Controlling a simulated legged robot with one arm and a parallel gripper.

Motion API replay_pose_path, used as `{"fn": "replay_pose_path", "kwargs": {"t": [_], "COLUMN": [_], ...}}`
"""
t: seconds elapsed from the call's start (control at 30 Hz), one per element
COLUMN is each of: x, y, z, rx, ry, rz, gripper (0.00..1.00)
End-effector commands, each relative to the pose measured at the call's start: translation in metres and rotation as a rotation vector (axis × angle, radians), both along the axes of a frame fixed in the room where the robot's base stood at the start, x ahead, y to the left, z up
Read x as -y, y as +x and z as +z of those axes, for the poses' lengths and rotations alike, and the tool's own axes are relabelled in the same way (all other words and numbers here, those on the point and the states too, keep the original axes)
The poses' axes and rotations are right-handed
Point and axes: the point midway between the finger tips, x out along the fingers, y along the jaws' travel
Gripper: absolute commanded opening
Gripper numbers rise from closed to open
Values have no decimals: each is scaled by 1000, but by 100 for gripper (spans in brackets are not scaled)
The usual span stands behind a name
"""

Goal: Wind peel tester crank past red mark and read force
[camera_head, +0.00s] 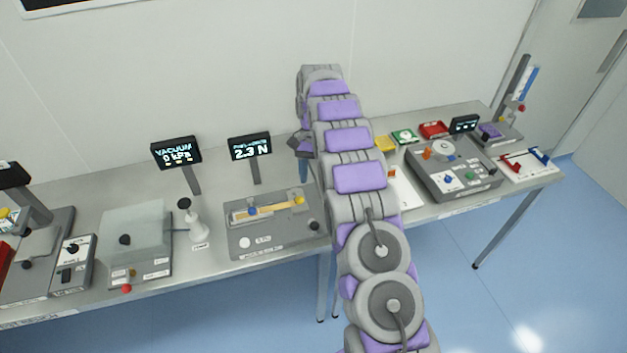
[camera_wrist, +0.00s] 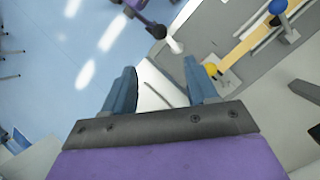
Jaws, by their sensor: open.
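The peel tester (camera_head: 240,243) is a grey base on the bench with a yellow strip (camera_head: 262,209), a blue knob and a yellow knob on top. Its display (camera_head: 250,147) reads 2.3 N. A dark round knob (camera_head: 313,225) sits at its right end beside my arm; I cannot tell whether it is the crank. I cannot make out a red mark. In the wrist view the strip (camera_wrist: 250,45), blue knob (camera_wrist: 277,6) and yellow knob (camera_wrist: 211,69) show at the upper right. My gripper (camera_wrist: 160,88) is open, with a white surface behind its fingers; I see no object held.
A vacuum display (camera_head: 177,153) reading 0 kPa, a white stand (camera_head: 199,225) and a clear-covered device (camera_head: 137,232) stand left of the tester. Right of my arm are coloured trays (camera_head: 433,130) and a grey control box (camera_head: 425,182). The bench's front edge (camera_head: 285,258) runs close by.

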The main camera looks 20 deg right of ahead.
Motion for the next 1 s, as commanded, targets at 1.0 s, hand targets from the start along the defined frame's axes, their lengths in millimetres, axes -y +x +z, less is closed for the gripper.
{"fn": "replay_pose_path", "kwargs": {"t": [1.0], "x": [-5], "y": [-10], "z": [27], "rx": [19], "ry": [8], "rz": [38], "gripper": [58]}}
